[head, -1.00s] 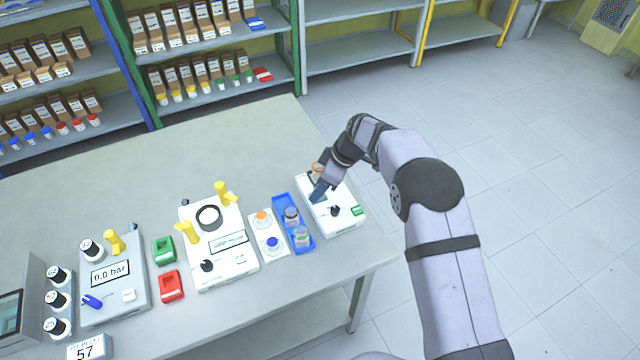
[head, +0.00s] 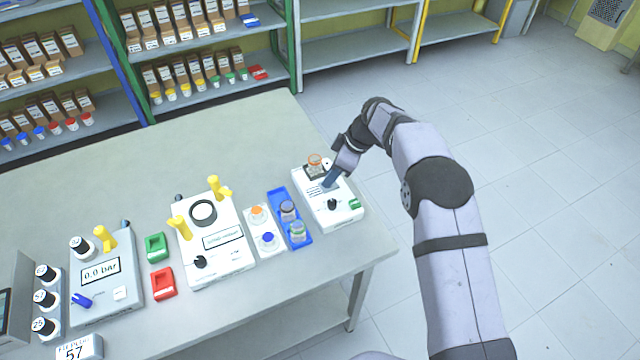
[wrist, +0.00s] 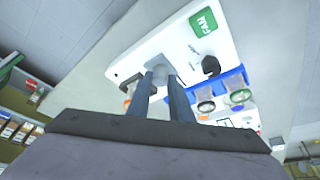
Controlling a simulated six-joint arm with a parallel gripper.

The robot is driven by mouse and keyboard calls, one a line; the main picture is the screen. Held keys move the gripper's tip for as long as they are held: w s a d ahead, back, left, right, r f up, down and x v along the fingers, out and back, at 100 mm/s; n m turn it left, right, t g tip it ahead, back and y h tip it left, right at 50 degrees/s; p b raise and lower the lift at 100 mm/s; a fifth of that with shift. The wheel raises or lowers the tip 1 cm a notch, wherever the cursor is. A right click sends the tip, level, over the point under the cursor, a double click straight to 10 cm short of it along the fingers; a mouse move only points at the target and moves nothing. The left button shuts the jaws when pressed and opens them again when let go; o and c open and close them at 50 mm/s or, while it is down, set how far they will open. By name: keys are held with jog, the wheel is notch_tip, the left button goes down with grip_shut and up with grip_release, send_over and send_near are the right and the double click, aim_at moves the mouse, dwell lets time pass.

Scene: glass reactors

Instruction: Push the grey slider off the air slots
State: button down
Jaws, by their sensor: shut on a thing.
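The white device (head: 345,213) with a green FAN label (head: 355,204) and a black knob (head: 332,204) stands at the right end of the table. My gripper (head: 328,184) reaches down onto its top, left of the FAN label. In the wrist view, the two dark fingers of my gripper (wrist: 164,80) are closed around a small grey block, the grey slider (wrist: 161,74), at the device's surface. In the head view the fingers hide the slider. Small dark marks, perhaps the air slots (head: 314,187), show just left of the fingertips.
A jar with an orange lid (head: 315,161) stands at the device's back. A blue tray (head: 273,203) with two jars is close on the left, then a white device with yellow handles (head: 190,255). The back of the table is clear.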

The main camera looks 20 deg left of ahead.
jog(key=shift+w+d, duration=0.35)
jog(key=shift+w, duration=0.05)
jog(key=c, duration=1.6)
grip_release()
jog(key=shift+o, duration=0.2)
jog(key=shift+r, duration=0.1)
jog(key=b+v, duration=0.2)
jog(key=v, duration=0.5)
jog(key=shift+b, duration=0.3)
jog(key=shift+d, duration=0.1)
